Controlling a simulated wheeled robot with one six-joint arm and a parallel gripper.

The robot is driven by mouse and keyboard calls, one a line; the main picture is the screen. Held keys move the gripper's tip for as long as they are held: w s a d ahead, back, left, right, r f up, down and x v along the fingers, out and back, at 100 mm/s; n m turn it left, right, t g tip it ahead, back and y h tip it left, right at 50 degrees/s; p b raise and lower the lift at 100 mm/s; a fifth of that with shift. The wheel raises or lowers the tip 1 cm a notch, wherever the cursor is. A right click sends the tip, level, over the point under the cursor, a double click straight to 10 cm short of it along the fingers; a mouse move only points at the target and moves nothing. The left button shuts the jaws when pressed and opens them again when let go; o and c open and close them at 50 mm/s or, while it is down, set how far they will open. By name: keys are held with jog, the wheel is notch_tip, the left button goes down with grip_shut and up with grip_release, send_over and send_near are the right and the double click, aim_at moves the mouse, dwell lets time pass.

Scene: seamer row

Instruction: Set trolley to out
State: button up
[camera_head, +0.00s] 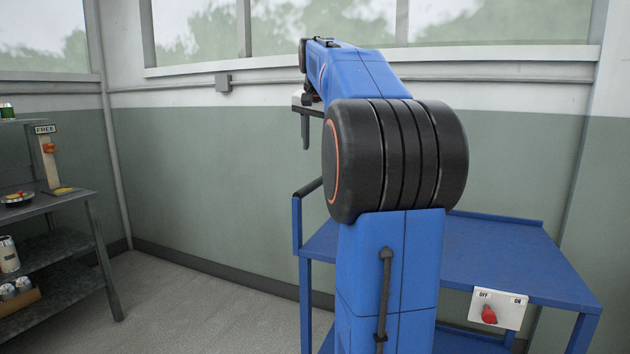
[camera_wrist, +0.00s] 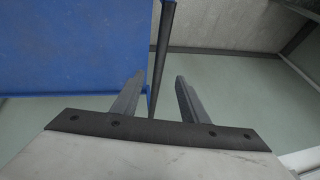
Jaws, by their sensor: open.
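The trolley is a blue cart; its flat top (camera_head: 500,255) shows to the right of and behind my arm. Its dark push handle (camera_head: 308,187) is at its left end. In the wrist view the blue trolley top (camera_wrist: 75,45) fills the upper left, and the dark handle bar (camera_wrist: 162,50) runs between my fingers. My gripper (camera_head: 306,146) points down above the handle in the head view. It is open in the wrist view (camera_wrist: 160,80), one finger on each side of the bar as seen there. Whether the fingers reach down to the bar cannot be told.
A switch box (camera_head: 497,309) with a red knob, marked OFF and ON, is on the trolley's near side. A grey shelf bench (camera_head: 65,205) with cans stands at the left. Grey floor (camera_head: 210,300) is clear between them. A green and white wall (camera_head: 200,160) is behind.

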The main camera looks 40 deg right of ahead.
aim_at(315, 182)
jog(key=x, duration=1.4)
jog(key=shift+c, duration=0.2)
jog(key=shift+s, duration=0.1)
grip_shut()
